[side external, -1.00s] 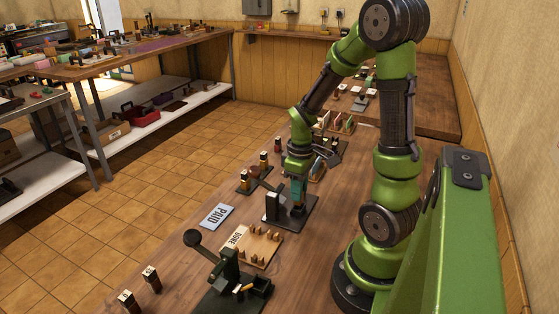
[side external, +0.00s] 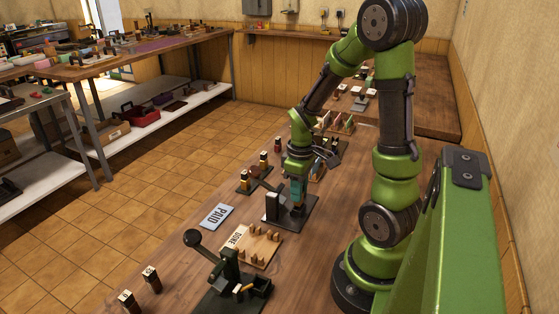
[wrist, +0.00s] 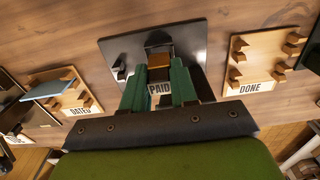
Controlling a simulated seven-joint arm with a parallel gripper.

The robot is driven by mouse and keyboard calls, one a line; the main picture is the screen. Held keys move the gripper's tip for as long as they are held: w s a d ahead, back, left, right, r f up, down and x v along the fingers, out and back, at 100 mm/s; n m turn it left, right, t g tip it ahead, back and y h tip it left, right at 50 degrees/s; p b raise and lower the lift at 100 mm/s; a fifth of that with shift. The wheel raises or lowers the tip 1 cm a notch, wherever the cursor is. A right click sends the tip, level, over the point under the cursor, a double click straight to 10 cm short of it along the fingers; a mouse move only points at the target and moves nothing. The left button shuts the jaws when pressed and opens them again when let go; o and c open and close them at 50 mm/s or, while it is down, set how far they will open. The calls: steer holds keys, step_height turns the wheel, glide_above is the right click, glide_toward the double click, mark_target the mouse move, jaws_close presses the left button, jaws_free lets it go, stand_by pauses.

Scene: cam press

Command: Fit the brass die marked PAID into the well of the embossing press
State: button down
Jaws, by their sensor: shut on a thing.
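My gripper (side external: 297,195) points down over the dark base plate of the embossing press (side external: 304,219). In the wrist view, its two green fingers (wrist: 162,91) are shut on the brass die (wrist: 160,88), whose pale end reads PAID. The die's orange-brown body shows between the fingers, over the press's black plate (wrist: 125,52). The fingers and die hide the well, so I cannot tell whether the die is in it or above it. A dark upright block with a pale face (side external: 272,205) stands on the plate's left side.
A PAID card (side external: 217,217) lies on the bench left of the plate. A wooden DONE rack (side external: 262,258) with pegs and a dark lever press (side external: 228,268) stand nearer the camera. The DATED rack (wrist: 72,99) is left in the wrist view. Two stamps stand at front left.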

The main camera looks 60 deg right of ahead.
steer(key=shift+f, duration=1.5)
steer(key=c, duration=0.8)
jaws_free()
step_height(320, 180, up, 17)
steer(key=shift+f, duration=0.1)
steer(key=a+r+m+t+y, duration=0.1)
steer(key=a+r+m+t, duration=0.1)
steer(key=a, duration=0.7)
steer(key=a+r+m+t+y, duration=0.1)
steer(key=a+t, duration=0.4)
steer(key=a, duration=0.5)
steer(key=shift+w+r+m, duration=0.25)
steer(key=shift+r+m, duration=0.25)
steer(key=shift+r, duration=0.35)
